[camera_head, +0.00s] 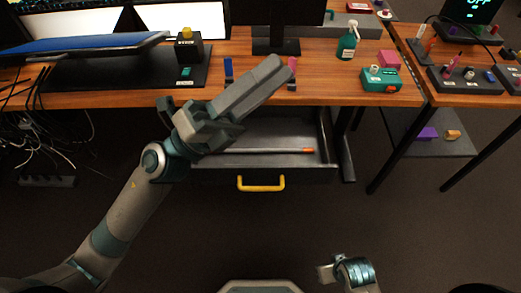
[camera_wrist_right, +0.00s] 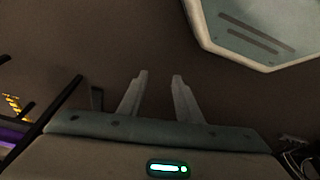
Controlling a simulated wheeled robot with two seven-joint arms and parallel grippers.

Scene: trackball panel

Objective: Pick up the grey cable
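Under the desk at the far left, a tangle of pale and dark cables (camera_head: 60,135) hangs down and spreads near the floor. Some strands look grey, but I cannot single out one grey cable. My left gripper (camera_head: 278,70) reaches up and right over the desk's front edge, well to the right of the tangle. Whether its fingers are open or shut is unclear. My right gripper (camera_wrist_right: 160,76) is open and empty, with a clear gap between its fingers. In the head view it is low, near the bottom right of centre, far from the cables.
An open drawer (camera_head: 262,175) with a yellow handle (camera_head: 261,184) juts out below the desk, holding an orange-tipped rod (camera_head: 305,150). A dark power strip (camera_head: 46,181) lies by the cables. Blue and pink items, a green bottle (camera_head: 347,45) and a green box (camera_head: 381,80) stand on the desk.

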